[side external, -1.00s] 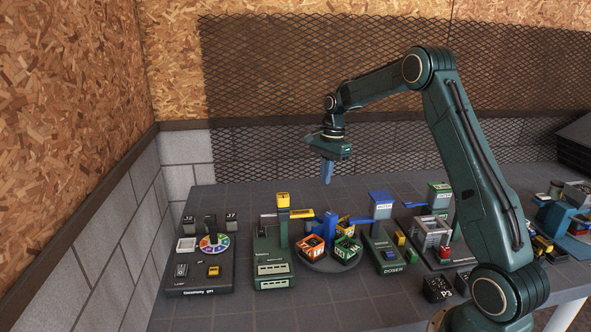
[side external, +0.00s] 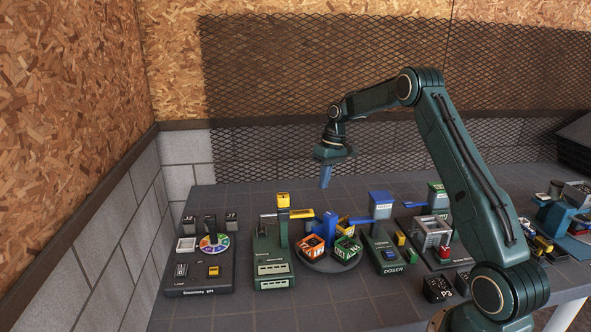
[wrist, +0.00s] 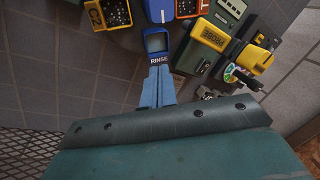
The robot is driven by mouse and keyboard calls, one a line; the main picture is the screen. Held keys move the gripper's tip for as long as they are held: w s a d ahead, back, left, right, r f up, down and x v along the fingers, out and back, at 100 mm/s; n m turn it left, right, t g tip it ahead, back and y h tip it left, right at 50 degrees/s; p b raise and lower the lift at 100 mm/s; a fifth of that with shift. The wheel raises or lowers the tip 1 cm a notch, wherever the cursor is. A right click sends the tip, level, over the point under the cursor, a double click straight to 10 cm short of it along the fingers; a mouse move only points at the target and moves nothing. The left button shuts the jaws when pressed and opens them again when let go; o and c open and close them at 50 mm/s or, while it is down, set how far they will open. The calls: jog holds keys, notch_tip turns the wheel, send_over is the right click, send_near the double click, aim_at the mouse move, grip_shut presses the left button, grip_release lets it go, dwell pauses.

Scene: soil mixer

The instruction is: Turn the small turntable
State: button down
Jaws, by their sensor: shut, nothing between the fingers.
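A round dark turntable (side external: 327,268) stands near the front middle of the bench in the side view. An orange box (side external: 312,246) and a green box (side external: 346,249) sit on it, with a yellow box (side external: 346,224) behind them. My gripper (side external: 325,186) is shut and empty, pointing down in the air well above and behind the turntable, touching nothing. Its blue fingers also show in the wrist view (wrist: 157,78). There a yellow box marked C2 (wrist: 105,13) shows at the top edge; the turntable disc itself is hard to make out.
A green machine (side external: 272,255) with a yellow arm stands left of the turntable, and a green doser (side external: 388,254) right of it. A station with a coloured wheel (side external: 214,244) is at the far left. In the wrist view, a yellow probe unit (wrist: 205,42) is near the fingers.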

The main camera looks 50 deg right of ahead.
aim_at(329, 213)
jog(key=f+n, duration=0.1)
jog(key=n, duration=0.4)
jog(key=d+f+n, duration=0.1)
jog(key=n, duration=0.5)
jog(key=d+f+n+y, duration=0.1)
jog(key=n, duration=0.4)
jog(key=shift+w+f+n, duration=0.1)
jog(key=shift+w+n, duration=0.1)
jog(key=shift+n, duration=0.1)
jog(key=shift+x, duration=5)
jog(key=shift+s+d+m+t, duration=0.2)
jog(key=shift+d+m+t, duration=0.15)
jog(key=shift+m, duration=0.35)
jog(key=shift+s+d+m+t+h, duration=0.2)
jog(key=shift+s+d+m, duration=0.15)
jog(key=shift+m, duration=0.45)
jog(key=shift+s+d+m+t+h, duration=0.15)
jog(key=shift+s+d+m, duration=0.2)
jog(key=shift+m, duration=0.45)
jog(key=shift+s+d, duration=0.2)
jog(key=shift+d, duration=0.05)
jog(key=shift+s+d, duration=0.1)
jog(key=shift+s, duration=0.05)
